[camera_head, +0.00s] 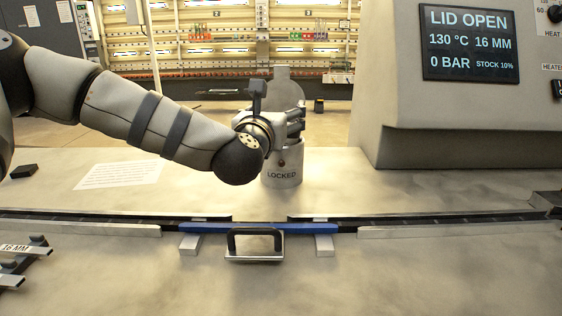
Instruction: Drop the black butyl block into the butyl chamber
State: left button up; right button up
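A small black block (24,171) lies on the worktop at the far left, below my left arm. A grey cylindrical housing labelled LOCKED (282,174) stands at the back middle of the worktop. A rounded grey plate (288,88) stands upright behind it and looks like a raised lid. I cannot tell for certain that this is the butyl chamber; its opening is hidden. My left gripper (297,121) is over the housing, in front of the plate, pointing right. Its fingers overlap in view, so their opening is unclear. No block is visible between them. My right gripper is out of view.
A screen (470,45) on the machine reads LID OPEN and STOCK 10%. A blue bar (215,228) and a black handle (254,232) sit at the front middle. A paper sheet (122,174) lies at left. Metal parts labelled 16 MM (18,248) are front left.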

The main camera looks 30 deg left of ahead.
pick_arm(q)
jog(key=shift+f, duration=0.1)
jog(key=v, duration=1.2)
